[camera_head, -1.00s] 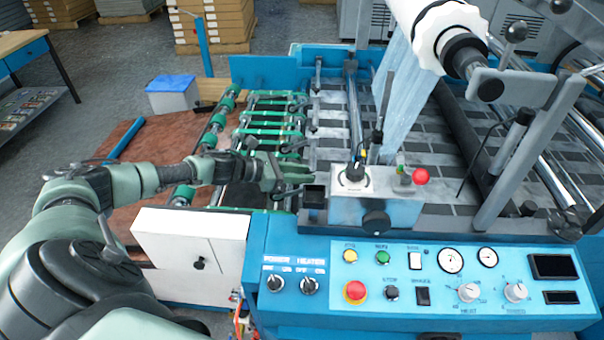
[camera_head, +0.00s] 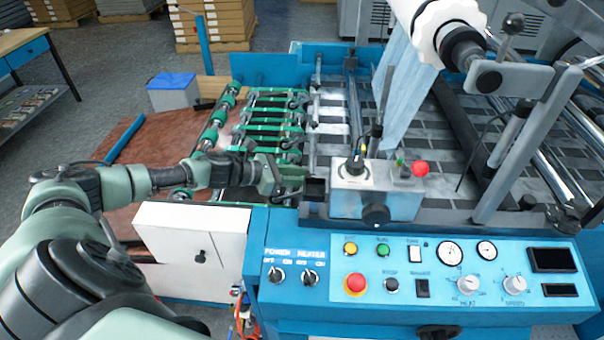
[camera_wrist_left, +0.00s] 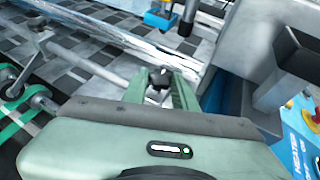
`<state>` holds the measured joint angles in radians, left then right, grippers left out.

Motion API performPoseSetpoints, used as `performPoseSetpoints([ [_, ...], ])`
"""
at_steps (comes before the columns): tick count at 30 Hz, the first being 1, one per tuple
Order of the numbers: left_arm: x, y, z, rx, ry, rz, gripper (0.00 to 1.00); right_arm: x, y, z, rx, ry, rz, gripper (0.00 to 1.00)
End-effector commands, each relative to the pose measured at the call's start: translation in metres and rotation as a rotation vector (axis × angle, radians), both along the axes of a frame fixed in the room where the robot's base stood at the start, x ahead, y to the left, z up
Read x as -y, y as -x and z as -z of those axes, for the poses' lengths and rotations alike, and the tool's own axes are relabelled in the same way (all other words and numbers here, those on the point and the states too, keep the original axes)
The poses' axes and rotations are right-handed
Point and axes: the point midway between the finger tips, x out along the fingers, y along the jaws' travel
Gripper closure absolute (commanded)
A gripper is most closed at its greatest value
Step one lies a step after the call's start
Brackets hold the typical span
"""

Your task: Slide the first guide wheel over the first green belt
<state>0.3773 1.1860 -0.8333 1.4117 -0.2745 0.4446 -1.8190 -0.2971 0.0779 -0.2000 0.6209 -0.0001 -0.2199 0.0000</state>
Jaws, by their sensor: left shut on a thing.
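My left gripper (camera_head: 293,180) is at the near right end of the green belts, just left of the control box. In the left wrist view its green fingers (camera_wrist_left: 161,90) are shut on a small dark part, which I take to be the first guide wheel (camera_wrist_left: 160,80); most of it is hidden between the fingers. Several green belts (camera_head: 275,127) run across the feeder bed in the head view. A green belt (camera_wrist_left: 22,120) with a roller shows at the left of the wrist view, apart from the fingers. My right gripper is not in view.
The grey control box (camera_head: 375,192) with a red button stands close right of the gripper. A metal bar (camera_wrist_left: 110,35) crosses beyond the fingers. The blue control panel (camera_head: 420,265) and white cabinet (camera_head: 190,245) lie on the near side.

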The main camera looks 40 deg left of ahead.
Motion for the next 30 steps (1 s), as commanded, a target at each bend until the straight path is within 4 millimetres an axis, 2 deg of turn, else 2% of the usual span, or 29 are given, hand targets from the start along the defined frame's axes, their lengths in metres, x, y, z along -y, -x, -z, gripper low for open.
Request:
performPoseSetpoints([
  [1,0.002,0.005,0.005,-0.008,-0.003,0.003,1.0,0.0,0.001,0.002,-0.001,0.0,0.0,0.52],
  [6,0.005,0.007,0.002,-0.005,-0.002,0.007,1.0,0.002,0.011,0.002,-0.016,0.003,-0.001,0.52],
  [11,0.005,0.007,0.002,-0.005,0.0,0.006,1.0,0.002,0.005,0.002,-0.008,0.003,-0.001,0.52],
  [12,0.005,0.006,0.003,-0.005,0.0,0.006,0.61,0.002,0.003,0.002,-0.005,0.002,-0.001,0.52],
  [13,0.005,0.006,0.003,-0.005,0.0,0.006,0.53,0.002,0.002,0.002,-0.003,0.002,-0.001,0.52],
  [23,0.003,0.006,0.002,-0.004,-0.001,0.003,0.52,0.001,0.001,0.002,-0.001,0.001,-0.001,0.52],
  [30,-0.011,0.026,-0.002,-0.007,-0.006,0.004,0.52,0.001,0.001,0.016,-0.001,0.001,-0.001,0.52],
])
